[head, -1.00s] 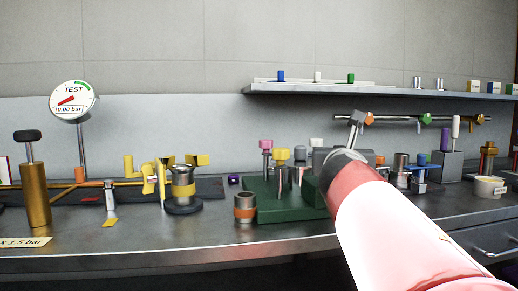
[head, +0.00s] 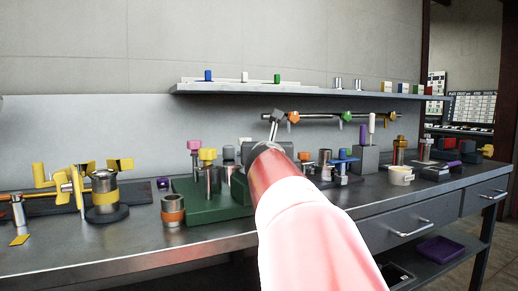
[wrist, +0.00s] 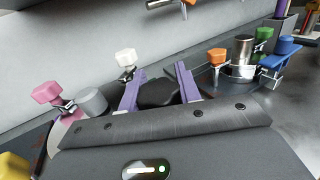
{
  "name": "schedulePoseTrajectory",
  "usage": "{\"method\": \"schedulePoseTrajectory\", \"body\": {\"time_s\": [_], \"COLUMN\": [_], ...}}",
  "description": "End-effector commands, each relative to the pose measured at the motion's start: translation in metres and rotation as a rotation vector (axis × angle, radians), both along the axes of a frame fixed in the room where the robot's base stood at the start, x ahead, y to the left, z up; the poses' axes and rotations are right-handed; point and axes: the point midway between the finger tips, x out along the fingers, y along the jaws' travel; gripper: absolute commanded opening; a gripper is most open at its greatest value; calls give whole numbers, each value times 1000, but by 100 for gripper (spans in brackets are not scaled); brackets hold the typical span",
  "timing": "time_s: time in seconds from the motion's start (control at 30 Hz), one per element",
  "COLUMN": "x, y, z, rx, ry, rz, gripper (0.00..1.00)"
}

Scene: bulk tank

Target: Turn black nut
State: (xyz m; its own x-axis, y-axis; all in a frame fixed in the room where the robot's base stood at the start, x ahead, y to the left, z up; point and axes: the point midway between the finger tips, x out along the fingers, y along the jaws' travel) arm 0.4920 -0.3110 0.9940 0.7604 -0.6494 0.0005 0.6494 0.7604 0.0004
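In the wrist view, the two purple fingers of my gripper (wrist: 161,67) stand well apart. A dark, rounded black piece (wrist: 158,93) shows between the fingers, near their bases. It may be the black nut, but I cannot tell for sure, nor whether the fingers touch it. In the head view my red and white arm reaches over the bench to a grey block (head: 247,155) behind the green base (head: 215,208). The arm hides my gripper and whatever is directly in front of it there.
Pink (wrist: 47,92) and white (wrist: 125,57) knobs stand left of my fingers; an orange knob (wrist: 217,56) and a steel cylinder (wrist: 243,52) stand right. A rail (head: 335,116) with coloured clamps runs behind. A shelf (head: 300,91) hangs above. The bench front (head: 95,263) is clear.

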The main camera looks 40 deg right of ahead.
Motion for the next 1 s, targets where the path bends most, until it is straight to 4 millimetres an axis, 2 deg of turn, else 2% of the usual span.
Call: {"method": "schedulePoseTrajectory", "body": {"time_s": [0.03, 0.13, 0.17, 1.0], "x": [0, 0, 0, 2], "y": [0, 0, 0, 2], "z": [0, 0, 0, 1], "rx": [0, 0, 0, 1], "ry": [0, 0, 0, 1], "rz": [0, 0, -1, 110], "gripper": [25, 12, 11, 11]}}
